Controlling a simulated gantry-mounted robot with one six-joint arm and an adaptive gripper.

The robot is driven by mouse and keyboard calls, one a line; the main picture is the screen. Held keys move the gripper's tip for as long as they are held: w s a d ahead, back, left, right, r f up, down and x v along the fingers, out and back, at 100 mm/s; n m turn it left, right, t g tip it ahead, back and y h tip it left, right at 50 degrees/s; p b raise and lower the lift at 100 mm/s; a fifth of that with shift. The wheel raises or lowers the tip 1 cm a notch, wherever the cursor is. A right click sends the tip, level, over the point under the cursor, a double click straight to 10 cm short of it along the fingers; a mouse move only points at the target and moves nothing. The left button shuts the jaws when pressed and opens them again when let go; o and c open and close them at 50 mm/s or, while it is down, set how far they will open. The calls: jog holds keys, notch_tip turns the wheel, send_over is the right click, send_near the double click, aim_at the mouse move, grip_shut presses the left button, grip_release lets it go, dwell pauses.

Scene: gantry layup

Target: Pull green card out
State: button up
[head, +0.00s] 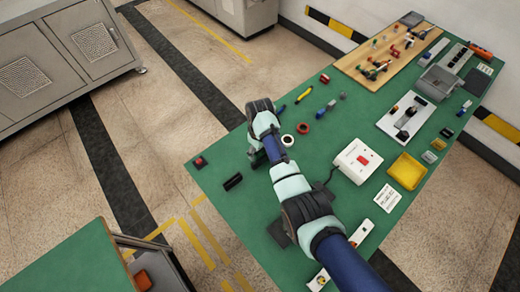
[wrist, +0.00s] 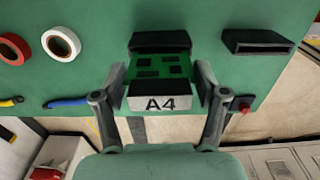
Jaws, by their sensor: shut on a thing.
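The green card (wrist: 160,68) has dark chips and a white front strip marked A4. It is between the two fingers of my gripper (wrist: 160,90), which is shut on it. A black holder (wrist: 160,41) is at the card's far edge; I cannot tell how much of the card is inside it. In the head view my gripper (head: 257,158) is low over the left part of the green table, and my arm hides the card.
An empty black holder (wrist: 258,42) is to the right on the green table (head: 225,210). A white tape roll (wrist: 61,42) and a red one (wrist: 13,48) lie to the left. A small red-topped block (head: 200,162) is near the table's left edge. A white box (head: 356,161) stands right of my arm.

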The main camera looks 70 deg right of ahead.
jog(key=shift+r+p, duration=0.6)
jog(key=shift+r, duration=0.15)
jog(key=shift+r, duration=0.15)
notch_tip(320, 180, up, 4)
jog(key=p, duration=0.4)
jog(key=shift+f, duration=0.35)
